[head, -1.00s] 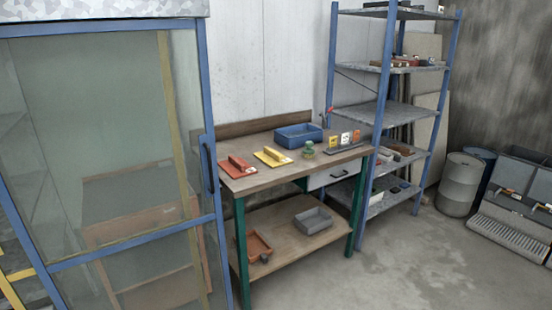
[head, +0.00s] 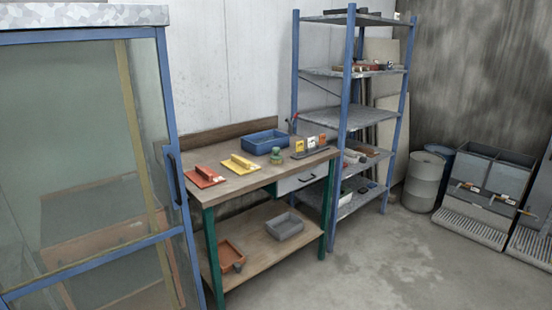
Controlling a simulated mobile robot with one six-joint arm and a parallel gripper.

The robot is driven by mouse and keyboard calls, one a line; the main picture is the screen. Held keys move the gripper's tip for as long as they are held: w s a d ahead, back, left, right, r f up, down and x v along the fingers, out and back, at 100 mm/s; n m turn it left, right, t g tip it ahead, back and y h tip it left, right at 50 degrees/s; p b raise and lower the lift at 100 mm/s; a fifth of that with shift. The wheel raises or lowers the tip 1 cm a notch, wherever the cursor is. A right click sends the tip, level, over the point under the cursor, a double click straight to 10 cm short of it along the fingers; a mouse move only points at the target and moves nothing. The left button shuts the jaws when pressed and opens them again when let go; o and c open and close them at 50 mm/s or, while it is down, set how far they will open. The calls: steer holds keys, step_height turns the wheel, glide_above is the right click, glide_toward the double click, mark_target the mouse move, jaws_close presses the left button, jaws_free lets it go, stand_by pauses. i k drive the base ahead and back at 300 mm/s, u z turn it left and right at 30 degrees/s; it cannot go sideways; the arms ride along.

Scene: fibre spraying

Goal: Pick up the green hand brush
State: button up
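I cannot make out a hand brush for certain. A small green object (head: 276,155) stands on the workbench top (head: 238,180), in front of the blue tray; it is too small to tell if it is a brush. A red trowel-like tool (head: 206,176) and a yellow one (head: 240,162) lie to its left. My gripper is not in view.
A blue tray (head: 262,137) sits at the bench's back. Orange and grey trays (head: 285,226) lie on its lower shelf. A blue-framed glazed booth (head: 90,130) stands left, a shelving rack (head: 345,125) and drums (head: 425,182) right. The floor in front (head: 390,265) is clear.

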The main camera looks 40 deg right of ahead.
mark_target(276, 158)
steer(key=z, duration=0.95)
steer(key=k, duration=0.15)
steer(key=u, duration=2.55)
steer(key=k, duration=0.15)
steer(key=u, duration=2)
steer(key=k, duration=1)
